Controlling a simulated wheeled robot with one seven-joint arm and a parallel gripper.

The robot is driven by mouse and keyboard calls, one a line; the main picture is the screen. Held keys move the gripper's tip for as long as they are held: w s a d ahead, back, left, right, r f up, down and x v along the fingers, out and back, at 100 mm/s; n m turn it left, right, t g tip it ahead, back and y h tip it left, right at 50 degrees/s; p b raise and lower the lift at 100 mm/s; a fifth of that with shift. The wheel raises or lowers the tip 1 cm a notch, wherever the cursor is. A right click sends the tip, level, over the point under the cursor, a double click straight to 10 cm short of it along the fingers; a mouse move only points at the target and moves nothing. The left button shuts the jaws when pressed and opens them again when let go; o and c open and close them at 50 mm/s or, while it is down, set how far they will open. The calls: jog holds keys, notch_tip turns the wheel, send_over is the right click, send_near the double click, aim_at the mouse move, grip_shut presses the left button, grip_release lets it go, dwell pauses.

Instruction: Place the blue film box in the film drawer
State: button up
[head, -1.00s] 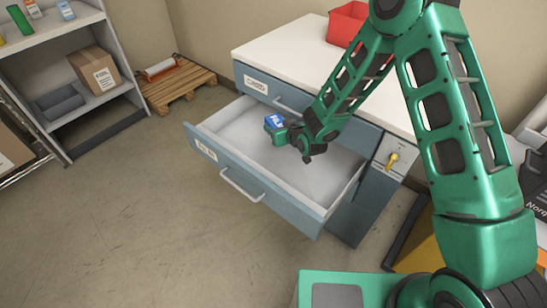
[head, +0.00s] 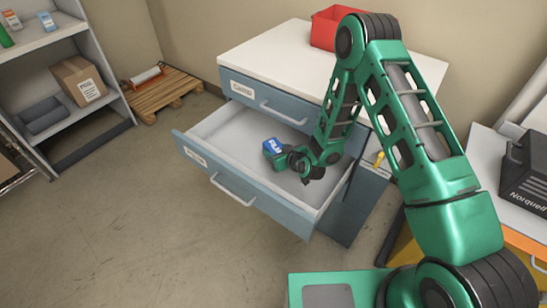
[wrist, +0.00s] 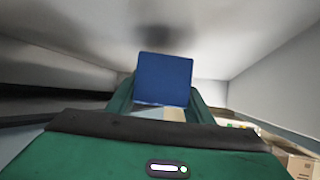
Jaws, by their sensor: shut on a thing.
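The blue film box (head: 274,146) has a white label and is held at the end of my gripper (head: 275,150). In the wrist view the blue box (wrist: 164,79) sits between my gripper's two green fingers (wrist: 164,98), which are shut on it. The film drawer (head: 240,188) is pulled open from the blue cabinet. My gripper and the box are inside the drawer's outline, with the pale drawer floor around them in the wrist view. A dark shadow shows just beyond the box. I cannot tell whether the box touches the drawer floor.
The cabinet's white top (head: 290,55) carries a red bin (head: 335,27). A closed upper drawer (head: 265,100) is above the open one. A yellow key or knob (head: 379,158) is at the cabinet's right. A grey shelf unit (head: 62,80) and a pallet (head: 165,92) stand at left.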

jog(key=shift+f, duration=1.75)
jog(key=o, duration=1.2)
jog(key=shift+v, duration=3.7)
